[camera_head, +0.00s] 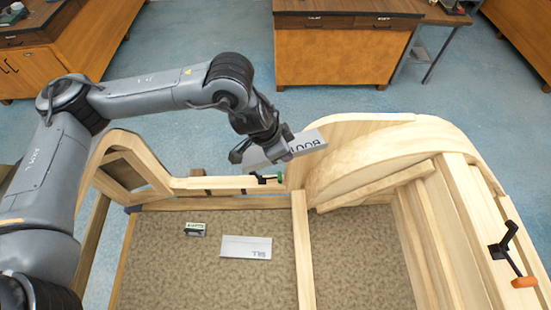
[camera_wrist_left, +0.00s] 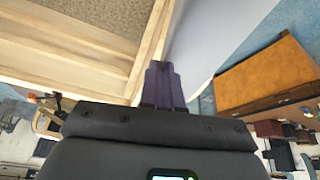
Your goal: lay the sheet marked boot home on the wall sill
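The sheet marked boot (camera_head: 307,144) is a pale flat panel whose dark lettering appears upside down. My left gripper (camera_head: 265,155) is shut on it and holds it tilted above the wooden frame wall. In the left wrist view, the purple fingers (camera_wrist_left: 163,85) are close together against the large pale sheet (camera_wrist_left: 205,40). A second pale sheet marked sill (camera_head: 246,247) lies flat on the brown speckled floor inside the frame. The low wooden rail (camera_head: 215,184), which looks like the wall sill, runs below the gripper. My right gripper is not in view.
A small box (camera_head: 195,229) lies on the frame floor. A curved wooden arch (camera_head: 370,165) rises at right, and an orange-handled clamp (camera_head: 512,255) is on the right beam.

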